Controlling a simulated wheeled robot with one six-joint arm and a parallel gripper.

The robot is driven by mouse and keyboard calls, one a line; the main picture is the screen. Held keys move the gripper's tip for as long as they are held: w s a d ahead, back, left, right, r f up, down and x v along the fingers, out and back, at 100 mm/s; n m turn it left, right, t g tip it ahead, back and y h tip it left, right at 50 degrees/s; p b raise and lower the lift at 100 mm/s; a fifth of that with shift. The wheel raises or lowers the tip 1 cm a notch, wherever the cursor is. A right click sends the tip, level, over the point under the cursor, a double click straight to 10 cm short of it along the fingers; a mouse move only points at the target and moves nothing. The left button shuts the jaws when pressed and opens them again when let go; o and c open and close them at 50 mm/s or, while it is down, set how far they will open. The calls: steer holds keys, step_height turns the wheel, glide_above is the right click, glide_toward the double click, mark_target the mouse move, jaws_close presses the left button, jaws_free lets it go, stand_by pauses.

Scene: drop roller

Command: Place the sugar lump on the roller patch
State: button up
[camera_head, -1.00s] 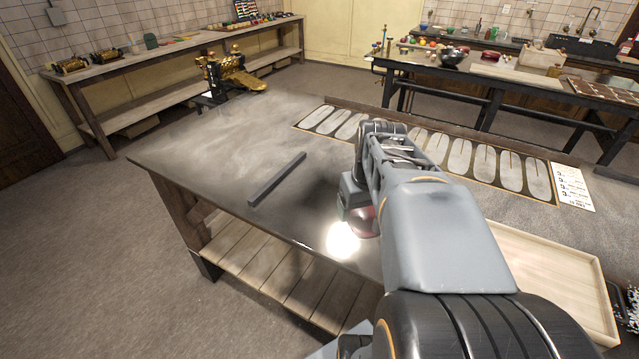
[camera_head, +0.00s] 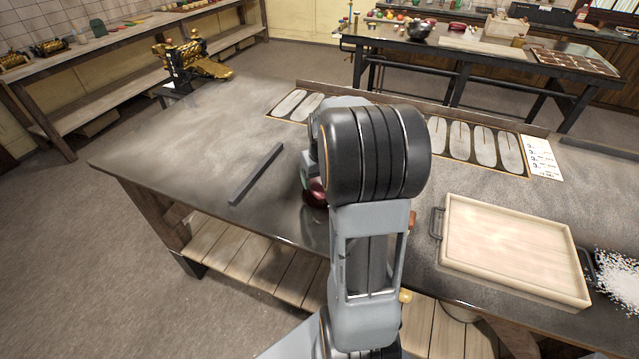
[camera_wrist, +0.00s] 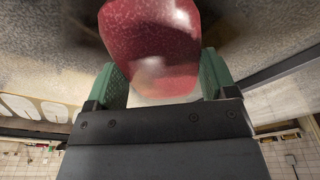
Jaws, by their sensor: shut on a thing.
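The sugar lump (camera_wrist: 152,45) is red, glossy and rounded, and sits between the green fingers of my gripper (camera_wrist: 165,85) in the wrist view. My gripper is shut on it. In the head view a small part of the red lump (camera_head: 316,193) shows beside my arm, over the dark front part of the table (camera_head: 190,135). I cannot tell whether it touches the tabletop. A brass roller machine (camera_head: 195,62) stands at the table's far left end. I cannot make out a marked roller patch; my arm hides part of the table.
A dark bar (camera_head: 256,175) lies on the table left of my gripper. A wooden tray (camera_head: 515,292) lies at the right, with white grains (camera_head: 622,275) beyond it. A board of pale ovals (camera_head: 480,145) and a white card (camera_head: 541,158) lie along the back edge.

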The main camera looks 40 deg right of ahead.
mark_target(320, 186)
steer(key=shift+w+d+f, duration=0.15)
steer(key=shift+w+f, duration=0.1)
steer(key=shift+f, duration=0.05)
steer(key=shift+w+d+f, duration=0.1)
steer(key=shift+w+f, duration=0.1)
steer(key=shift+f, duration=1.65)
steer(key=shift+f, duration=0.15)
steer(key=o, duration=1)
steer(key=shift+c, duration=0.2)
